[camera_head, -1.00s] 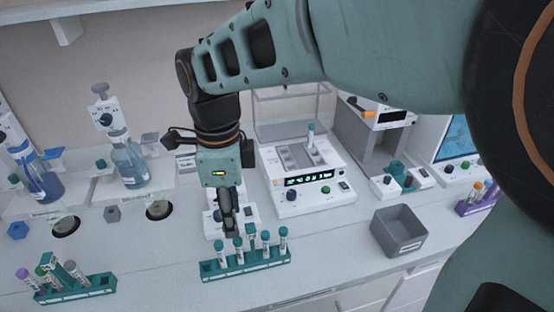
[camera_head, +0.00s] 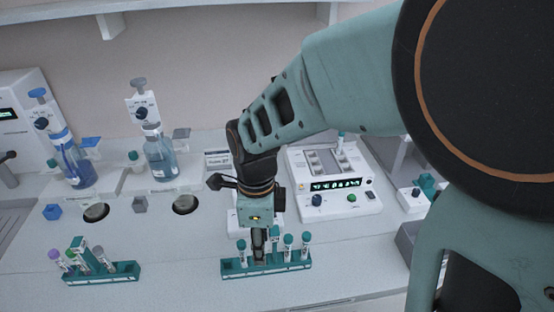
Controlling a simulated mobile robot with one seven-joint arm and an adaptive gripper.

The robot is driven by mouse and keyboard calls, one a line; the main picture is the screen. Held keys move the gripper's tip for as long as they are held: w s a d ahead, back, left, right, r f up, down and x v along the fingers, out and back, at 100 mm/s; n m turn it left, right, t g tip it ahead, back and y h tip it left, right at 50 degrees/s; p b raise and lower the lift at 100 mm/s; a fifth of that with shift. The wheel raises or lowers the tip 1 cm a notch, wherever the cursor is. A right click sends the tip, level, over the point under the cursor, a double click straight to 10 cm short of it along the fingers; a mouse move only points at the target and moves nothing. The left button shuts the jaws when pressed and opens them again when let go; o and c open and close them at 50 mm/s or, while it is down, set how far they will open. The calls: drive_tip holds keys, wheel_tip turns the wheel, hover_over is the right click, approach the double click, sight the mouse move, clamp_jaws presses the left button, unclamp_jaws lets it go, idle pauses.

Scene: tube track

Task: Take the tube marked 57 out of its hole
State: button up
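A teal rack (camera_head: 290,268) stands on the front of the bench and holds several upright tubes with teal caps. The leftmost tube (camera_head: 241,247) stands just left of my gripper. Two tubes, one (camera_head: 289,243) and another (camera_head: 305,242), stand at the right end. My gripper (camera_head: 259,258) points down among the tubes at the left-middle of the rack. Its fingers cover the tube place there, and I cannot tell whether they are open or closed around a tube. The tube numbers are too small to read, so I cannot tell which is 57.
Another teal rack (camera_head: 122,273) with several tubes stands at the front left. Two bottles with dispensers, a left one (camera_head: 75,165) and a right one (camera_head: 160,158), stand behind. A white device with a lit display (camera_head: 335,185) stands behind right. A grey bin (camera_head: 406,240) is partly hidden by my arm.

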drive_tip(key=shift+c, duration=0.5)
clamp_jaws()
wheel_tip(320, 180, up, 18)
drive_tip(key=p, duration=1)
